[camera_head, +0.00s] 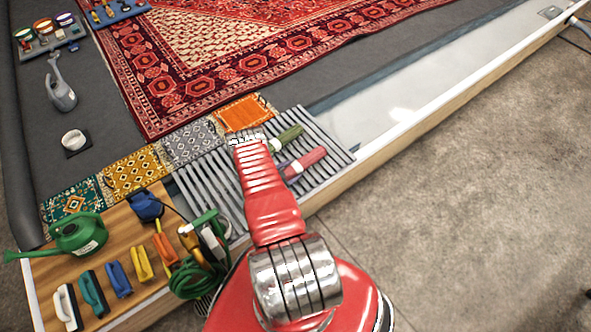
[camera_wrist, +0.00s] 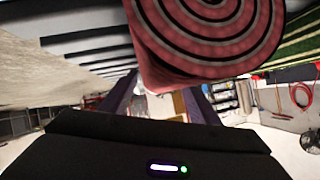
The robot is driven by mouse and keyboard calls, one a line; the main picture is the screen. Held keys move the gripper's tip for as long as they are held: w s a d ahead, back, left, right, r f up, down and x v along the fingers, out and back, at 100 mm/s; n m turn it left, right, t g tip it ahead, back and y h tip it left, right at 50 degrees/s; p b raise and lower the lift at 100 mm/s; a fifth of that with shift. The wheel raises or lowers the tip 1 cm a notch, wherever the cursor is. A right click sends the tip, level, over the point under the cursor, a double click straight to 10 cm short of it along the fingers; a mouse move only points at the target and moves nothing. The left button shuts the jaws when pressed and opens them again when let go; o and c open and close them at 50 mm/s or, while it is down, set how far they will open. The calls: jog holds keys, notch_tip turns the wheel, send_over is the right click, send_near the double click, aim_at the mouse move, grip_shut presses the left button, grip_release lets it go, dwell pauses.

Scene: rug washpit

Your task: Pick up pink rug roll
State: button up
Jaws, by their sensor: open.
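The pink rug roll (camera_head: 306,160) lies on the grey slatted rack in the head view. In the wrist view its spiral end (camera_wrist: 207,35) is large and close, at the top centre, with dark bands between the pink layers.
A green roll (camera_head: 287,137) lies beside the pink one on the slatted rack (camera_head: 328,142). Small patterned rugs, such as an orange one (camera_head: 243,113), line the rack's far edge. A wooden board at lower left holds a green watering can (camera_head: 78,236) and several brushes.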

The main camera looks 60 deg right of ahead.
jog(key=shift+s+d+f, duration=0.1)
jog(key=shift+d+f, duration=0.25)
jog(key=shift+d, duration=0.25)
jog(key=shift+c, duration=0.3)
jog(key=c, duration=1)
